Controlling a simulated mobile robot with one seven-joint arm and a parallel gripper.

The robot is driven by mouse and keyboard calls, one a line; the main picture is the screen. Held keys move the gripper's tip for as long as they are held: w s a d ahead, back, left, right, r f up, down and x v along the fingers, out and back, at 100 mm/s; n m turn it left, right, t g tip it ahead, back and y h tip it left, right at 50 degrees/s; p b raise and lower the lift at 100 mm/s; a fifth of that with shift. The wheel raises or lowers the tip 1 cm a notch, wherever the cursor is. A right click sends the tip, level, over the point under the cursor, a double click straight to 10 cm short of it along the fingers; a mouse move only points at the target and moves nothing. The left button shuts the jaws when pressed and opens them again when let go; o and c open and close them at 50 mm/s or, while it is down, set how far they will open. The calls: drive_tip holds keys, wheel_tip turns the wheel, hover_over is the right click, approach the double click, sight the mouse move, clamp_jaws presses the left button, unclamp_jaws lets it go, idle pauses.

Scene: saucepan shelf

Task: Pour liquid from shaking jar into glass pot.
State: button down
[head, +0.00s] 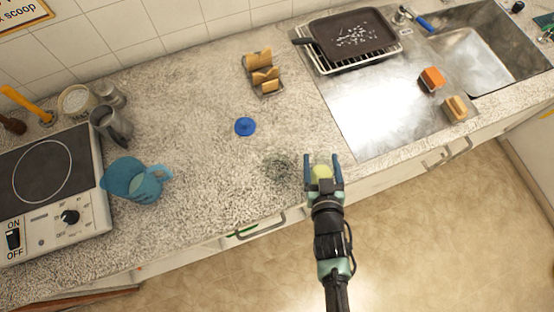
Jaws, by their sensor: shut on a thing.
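A round blue lid-like thing (245,126) lies farther back on the counter. No other clear glass pot shows.
A blue jug (138,181) and a grey metal jug (112,127) stand beside the hot plate (45,185) at left. Wooden blocks (263,72) sit at the back. A dark pan (352,35) rests on a rack. Orange (432,78) and tan (455,108) sponges lie near the sink.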

drive_tip(key=shift+w+a+r+n+h+p, duration=0.15)
drive_tip(key=shift+a+r+n+h+p, duration=0.05)
drive_tip(key=shift+r+n+h+p, duration=0.25)
drive_tip(key=shift+f, duration=0.25)
drive_tip(key=n+h+b, duration=0.1)
drive_tip(key=b, duration=0.1)
drive_tip(key=a+n+g+b, duration=0.1)
drive_tip(key=b, duration=0.1)
drive_tip(key=shift+w+a+f+h, duration=0.15)
drive_tip(key=shift+w+a+h, duration=0.1)
drive_tip(key=shift+h, duration=0.1)
drive_tip(key=shift+a+r+n+h, duration=0.3)
drive_tip(key=shift+r+n, duration=0.1)
drive_tip(key=shift+r, duration=0.15)
drive_tip(key=shift+a+r+n+h, duration=0.15)
drive_tip(key=shift+r+n+h, duration=0.2)
drive_tip(key=shift+r, duration=0.2)
drive_tip(key=shift+r+n+g+h, duration=0.3)
drive_tip(key=shift+r+n+h, duration=0.1)
drive_tip(key=shift+r, duration=0.1)
drive_tip(key=shift+f, duration=0.35)
drive_tip(key=shift+d+f+n+h+b, duration=0.15)
drive_tip(key=shift+f+n+h+b, duration=0.4)
drive_tip(key=shift+b, duration=0.45)
drive_tip(key=shift+d+f+n+h+b, duration=0.15)
drive_tip(key=shift+f+n+h+b, duration=0.2)
drive_tip(key=shift+n, duration=0.2)
drive_tip(key=shift+r+n+h, duration=0.45)
drive_tip(key=shift+r+n, duration=0.05)
drive_tip(key=shift+n, duration=0.1)
